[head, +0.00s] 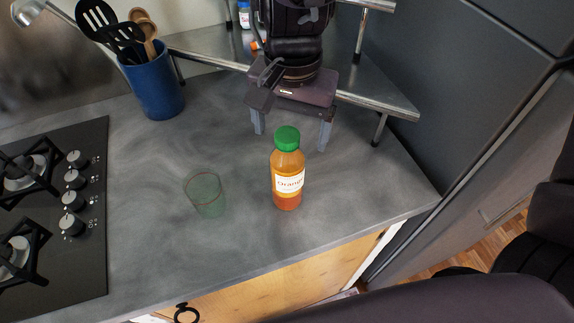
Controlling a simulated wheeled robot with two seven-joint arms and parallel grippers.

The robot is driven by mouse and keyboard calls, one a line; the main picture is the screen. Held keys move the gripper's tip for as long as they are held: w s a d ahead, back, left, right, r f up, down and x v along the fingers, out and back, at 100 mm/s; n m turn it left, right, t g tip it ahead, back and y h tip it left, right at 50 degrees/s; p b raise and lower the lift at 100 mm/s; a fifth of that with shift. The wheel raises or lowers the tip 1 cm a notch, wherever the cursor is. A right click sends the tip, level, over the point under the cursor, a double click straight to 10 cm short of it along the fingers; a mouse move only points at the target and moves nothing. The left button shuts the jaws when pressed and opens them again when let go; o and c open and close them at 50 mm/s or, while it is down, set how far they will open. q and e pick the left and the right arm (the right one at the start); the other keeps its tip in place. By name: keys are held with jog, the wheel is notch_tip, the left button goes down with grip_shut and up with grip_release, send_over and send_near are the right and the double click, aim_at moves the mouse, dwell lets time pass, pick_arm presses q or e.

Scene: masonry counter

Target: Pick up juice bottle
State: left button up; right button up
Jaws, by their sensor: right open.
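The juice bottle (287,181) stands upright on the grey counter, with a green cap, orange juice and a white label reading "Orange". My right gripper (291,138) is open, its two grey fingers spread apart and pointing toward the counter. In the picture it is just above and behind the bottle's cap, with nothing between its fingers. The bottle's cap overlaps the space between the fingers in the picture; I cannot tell the exact gap. My left gripper is not in view.
A clear greenish glass (206,194) stands left of the bottle. A black gas hob (80,245) is at the left. A blue utensil holder (155,85) stands at the back left. A metal corner shelf (375,95) is behind my gripper. The counter's front edge is close to the bottle.

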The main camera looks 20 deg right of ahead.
aim_at(287, 153)
jog(key=shift+s+a+f, duration=0.1)
jog(key=shift+s+f, duration=0.05)
jog(key=shift+f, duration=0.3)
jog(key=shift+s+a+f, duration=0.1)
jog(key=shift+s+f, duration=0.05)
jog(key=shift+f, duration=0.3)
jog(key=f, duration=0.2)
jog(key=f+p, duration=0.1)
jog(key=shift+w+f, duration=0.35)
jog(key=shift+f, duration=0.2)
jog(key=shift+s, duration=0.1)
jog(key=shift+c, duration=0.5)
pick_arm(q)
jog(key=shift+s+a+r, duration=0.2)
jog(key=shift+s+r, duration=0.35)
pick_arm(e)
grip_shut()
jog(key=shift+r, duration=0.15)
